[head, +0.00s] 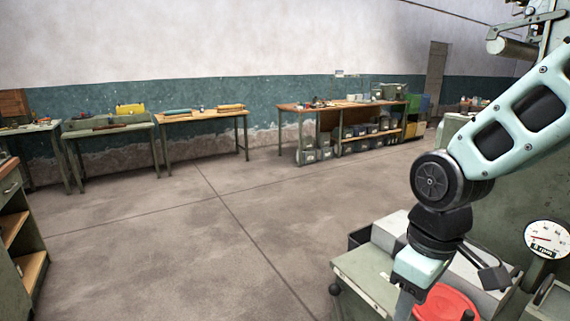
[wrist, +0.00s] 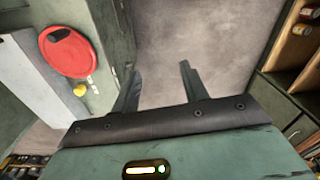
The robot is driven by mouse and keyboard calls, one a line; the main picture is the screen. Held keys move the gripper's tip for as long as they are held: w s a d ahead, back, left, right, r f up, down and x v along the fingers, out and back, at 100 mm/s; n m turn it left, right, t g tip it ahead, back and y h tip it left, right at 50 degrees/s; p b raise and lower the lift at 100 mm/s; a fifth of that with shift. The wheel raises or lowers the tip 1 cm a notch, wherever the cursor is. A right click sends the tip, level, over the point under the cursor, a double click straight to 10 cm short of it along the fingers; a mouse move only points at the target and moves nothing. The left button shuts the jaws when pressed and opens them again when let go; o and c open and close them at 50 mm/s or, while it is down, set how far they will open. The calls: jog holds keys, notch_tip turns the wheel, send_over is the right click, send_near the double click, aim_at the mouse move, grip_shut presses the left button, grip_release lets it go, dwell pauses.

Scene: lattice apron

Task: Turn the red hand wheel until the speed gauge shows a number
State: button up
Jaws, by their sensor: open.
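The red hand wheel (head: 447,303) is at the bottom right of the head view, partly cut off by the frame edge. In the wrist view the red hand wheel (wrist: 68,52) lies at upper left, with a dark knob on its face and a yellow knob just below it. The speed gauge (head: 547,239) is a white round dial with a red needle and a small dark readout, too small to read surely. My gripper (wrist: 160,68) is open, with nothing between its fingers. It is to the right of the wheel in the wrist view, apart from it.
The wheel sits on a grey-green machine (head: 365,281) with a crank handle at its left. A wooden-shelved cabinet (head: 24,235) stands at the left edge. Workbenches (head: 205,115) line the far wall. The concrete floor (head: 215,230) between is clear.

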jog(key=s+a, duration=0.6)
jog(key=s, duration=0.6)
jog(key=shift+s+r, duration=0.2)
jog(key=shift+r, duration=0.2)
jog(key=shift+a, duration=0.1)
dwell(1.1)
